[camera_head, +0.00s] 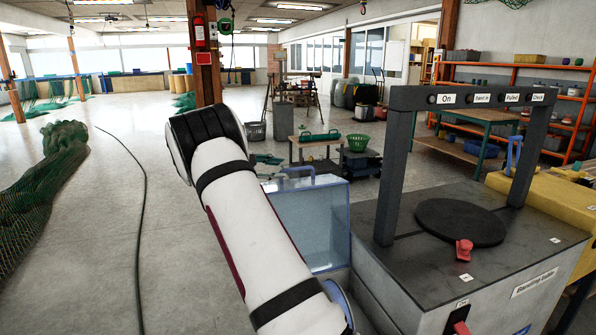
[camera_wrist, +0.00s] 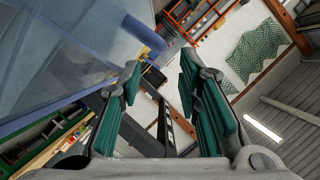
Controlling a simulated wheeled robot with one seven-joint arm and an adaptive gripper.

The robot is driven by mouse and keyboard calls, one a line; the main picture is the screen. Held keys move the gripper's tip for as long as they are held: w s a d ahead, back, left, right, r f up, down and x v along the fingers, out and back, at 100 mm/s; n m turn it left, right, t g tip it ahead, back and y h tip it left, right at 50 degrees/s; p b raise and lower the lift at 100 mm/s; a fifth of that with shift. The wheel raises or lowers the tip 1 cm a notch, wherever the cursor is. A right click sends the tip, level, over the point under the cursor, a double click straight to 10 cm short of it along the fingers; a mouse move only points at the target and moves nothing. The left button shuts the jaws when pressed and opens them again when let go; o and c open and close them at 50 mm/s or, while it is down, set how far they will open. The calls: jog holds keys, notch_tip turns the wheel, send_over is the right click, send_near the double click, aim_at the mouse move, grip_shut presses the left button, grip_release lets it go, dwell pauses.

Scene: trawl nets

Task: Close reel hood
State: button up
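The reel hood (camera_head: 318,225) is a clear, blue-edged box with a blue handle (camera_head: 297,171) on top. In the head view it stands off the left side of the grey machine (camera_head: 450,240), not over the black round reel plate (camera_head: 460,222). In the wrist view the clear hood (camera_wrist: 70,50) fills the upper left, with a blue bar (camera_wrist: 145,34), seemingly its handle, beyond the fingertips. My gripper (camera_wrist: 160,66) is open, green pads apart, with nothing between them. Whether it touches the hood cannot be told. In the head view my arm hides it.
A dark upright frame (camera_head: 470,98) with labels stands over the machine top. A red knob (camera_head: 464,250) sits by the reel plate. A yellow bench (camera_head: 550,200) adjoins at right. A wooden pillar (camera_head: 205,75) stands behind my arm. The floor at left is open, with a cable and green net (camera_head: 45,185).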

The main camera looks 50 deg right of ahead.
aim_at(293, 169)
jog(key=x, duration=0.9)
grip_shut()
